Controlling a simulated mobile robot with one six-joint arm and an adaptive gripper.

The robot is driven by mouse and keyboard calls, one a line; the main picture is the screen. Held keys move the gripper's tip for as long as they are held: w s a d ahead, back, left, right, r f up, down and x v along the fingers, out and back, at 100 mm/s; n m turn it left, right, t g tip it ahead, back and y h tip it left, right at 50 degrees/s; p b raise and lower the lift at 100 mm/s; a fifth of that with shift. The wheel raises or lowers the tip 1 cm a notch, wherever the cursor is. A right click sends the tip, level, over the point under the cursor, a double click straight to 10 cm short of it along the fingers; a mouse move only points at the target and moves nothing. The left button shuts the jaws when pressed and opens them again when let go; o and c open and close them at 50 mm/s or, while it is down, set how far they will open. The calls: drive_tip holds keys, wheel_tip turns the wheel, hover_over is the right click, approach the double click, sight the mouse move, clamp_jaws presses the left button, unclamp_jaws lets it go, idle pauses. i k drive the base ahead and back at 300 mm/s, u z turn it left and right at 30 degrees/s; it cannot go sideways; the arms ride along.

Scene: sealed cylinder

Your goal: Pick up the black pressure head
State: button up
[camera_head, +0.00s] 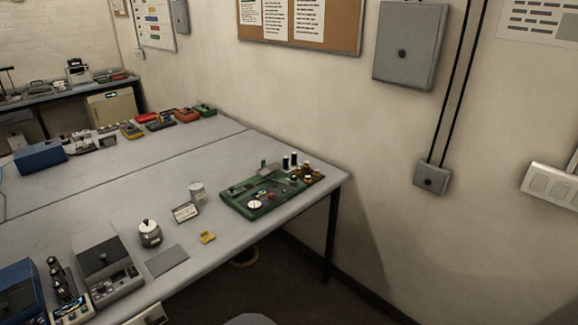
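No part is clearly recognisable as the black pressure head. Small dark upright pieces (294,159) stand at the back of a green tray (230,205), near the right end of the grey table. They are too small to tell what they are. A squat grey pot (149,235) with a white top and a small dark knob stands left of the tray. A pale cylinder (197,193) stands behind it, beside a small framed card (185,212). My gripper is not in view.
A yellow piece (207,237) and a flat grey plate (167,261) lie near the front edge. A grey instrument (105,278), a dark upright device (62,283) and a blue box (20,292) stand front left. The table's middle (125,185) is clear. A wall stands behind.

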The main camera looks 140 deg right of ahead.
sight(294, 164)
drive_tip(key=u, duration=0.1)
drive_tip(key=i, duration=0.3)
drive_tip(key=z, duration=3.15)
drive_tip(key=i, duration=0.1)
drive_tip(key=z, duration=1.7)
